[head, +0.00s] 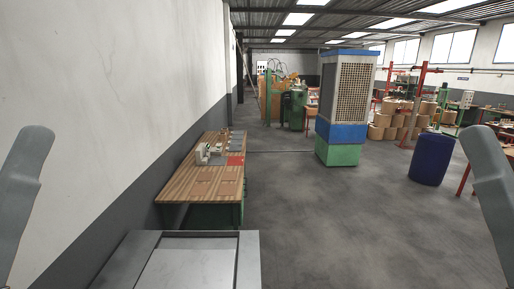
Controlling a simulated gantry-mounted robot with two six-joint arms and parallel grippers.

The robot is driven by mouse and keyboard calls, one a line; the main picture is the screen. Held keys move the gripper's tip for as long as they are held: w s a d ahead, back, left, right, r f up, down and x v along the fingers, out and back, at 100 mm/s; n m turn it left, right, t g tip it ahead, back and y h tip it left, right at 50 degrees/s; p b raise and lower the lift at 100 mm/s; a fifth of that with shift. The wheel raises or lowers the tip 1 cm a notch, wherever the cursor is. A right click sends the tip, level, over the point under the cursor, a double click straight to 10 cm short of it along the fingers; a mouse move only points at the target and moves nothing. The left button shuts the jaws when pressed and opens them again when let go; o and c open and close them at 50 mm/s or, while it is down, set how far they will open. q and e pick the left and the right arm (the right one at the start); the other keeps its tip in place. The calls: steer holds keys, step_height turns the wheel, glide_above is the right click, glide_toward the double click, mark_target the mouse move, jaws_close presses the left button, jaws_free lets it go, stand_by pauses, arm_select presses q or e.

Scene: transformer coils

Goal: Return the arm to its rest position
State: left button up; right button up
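Part of my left arm (22,190) stands upright at the left edge of the head view. Part of my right arm (488,190) stands at the right edge. Both are grey and cut off by the frame. Neither gripper is in view, so I cannot see the fingers or whether they hold anything.
A wooden workbench (188,190) with small items and a red patch (235,161) stands along the left wall. A grey metal surface (190,265) is close in front. A tall blue-and-green cabinet (343,105) and a blue barrel (432,159) stand ahead. The floor (320,230) between is clear.

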arm_select(q)
step_height(320, 180, up, 15)
steer(key=p, duration=1)
steer(key=shift+f+p, duration=0.2)
steer(key=shift+p, duration=0.2)
arm_select(e)
step_height(320, 180, up, 15)
steer(key=shift+f, duration=0.2)
